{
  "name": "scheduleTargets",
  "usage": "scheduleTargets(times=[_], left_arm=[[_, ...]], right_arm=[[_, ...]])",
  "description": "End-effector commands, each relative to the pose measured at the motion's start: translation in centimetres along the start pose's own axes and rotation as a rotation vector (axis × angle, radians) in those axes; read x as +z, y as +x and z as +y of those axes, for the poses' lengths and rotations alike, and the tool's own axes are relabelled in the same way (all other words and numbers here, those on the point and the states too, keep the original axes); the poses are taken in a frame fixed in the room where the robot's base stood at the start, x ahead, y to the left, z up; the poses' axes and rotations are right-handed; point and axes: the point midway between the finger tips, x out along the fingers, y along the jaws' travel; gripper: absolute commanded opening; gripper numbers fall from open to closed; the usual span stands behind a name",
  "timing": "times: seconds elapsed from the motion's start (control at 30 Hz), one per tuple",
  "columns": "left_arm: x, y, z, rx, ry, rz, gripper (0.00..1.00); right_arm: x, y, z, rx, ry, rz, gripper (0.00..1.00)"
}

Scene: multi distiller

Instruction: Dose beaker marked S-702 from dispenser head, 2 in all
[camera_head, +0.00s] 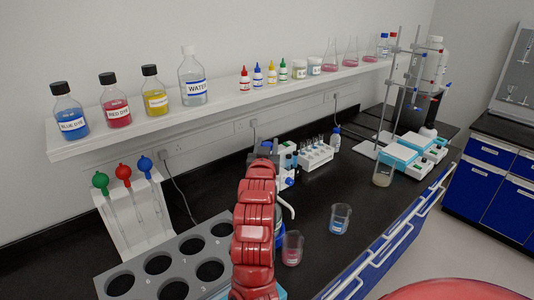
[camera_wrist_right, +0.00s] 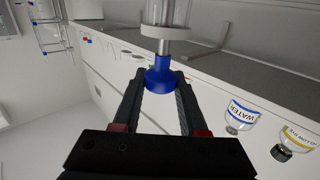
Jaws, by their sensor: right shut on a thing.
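My right gripper (camera_head: 268,150) reaches over the bench at the dispenser head (camera_head: 287,170), which is partly hidden behind my red arm. In the right wrist view, my right gripper (camera_wrist_right: 164,80) is shut on the blue knob (camera_wrist_right: 160,78) of the dispenser head. A short metal rod (camera_wrist_right: 163,48) shows between the knob and a clear cylinder (camera_wrist_right: 165,14). One beaker (camera_head: 292,248) with pinkish contents stands just right of my arm. Another beaker (camera_head: 340,219) with a blue mark stands farther right. Their label text is too small to read. My left gripper is not in view.
A grey rack with round holes (camera_head: 150,263) lies at the front left. Pipettes hang on a white stand (camera_head: 133,225). A tube rack (camera_head: 315,157) and teal-white devices (camera_head: 397,160) stand farther back. A wall shelf (camera_head: 150,137) carries bottles.

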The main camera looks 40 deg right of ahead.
Motion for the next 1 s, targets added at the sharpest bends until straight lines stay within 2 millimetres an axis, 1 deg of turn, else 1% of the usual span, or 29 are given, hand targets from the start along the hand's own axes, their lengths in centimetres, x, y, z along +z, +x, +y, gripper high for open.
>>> scheduleTargets(times=[0.03,0.23,0.27,0.4,0.43,0.77,0.87,0.97,1.0], left_arm=[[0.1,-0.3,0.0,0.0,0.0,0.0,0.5],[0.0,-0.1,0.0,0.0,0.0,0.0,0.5],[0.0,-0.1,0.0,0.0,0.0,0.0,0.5],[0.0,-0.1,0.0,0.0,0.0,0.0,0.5],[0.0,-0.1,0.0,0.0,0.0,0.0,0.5],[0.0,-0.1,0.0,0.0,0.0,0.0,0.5],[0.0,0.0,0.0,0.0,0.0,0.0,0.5],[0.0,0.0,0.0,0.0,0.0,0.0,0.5],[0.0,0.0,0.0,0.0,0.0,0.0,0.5]], right_arm=[[-0.2,0.0,0.0,-0.001,0.001,0.005,0.0],[-0.3,0.0,0.0,-0.001,0.0,0.002,0.0],[-0.3,0.0,0.0,-0.001,0.0,0.002,0.44],[-0.2,0.0,0.0,-0.001,0.0,0.001,0.69],[-0.2,0.0,0.0,-0.001,0.0,0.001,0.72],[-0.2,-0.2,-0.1,-0.001,0.0,0.001,0.72],[-0.2,-1.0,-0.1,-0.001,-0.001,0.001,0.72],[-0.2,-2.5,-0.1,-0.002,-0.002,0.0,0.72],[-0.3,-3.3,-0.1,-0.003,0.0,0.002,0.72]])
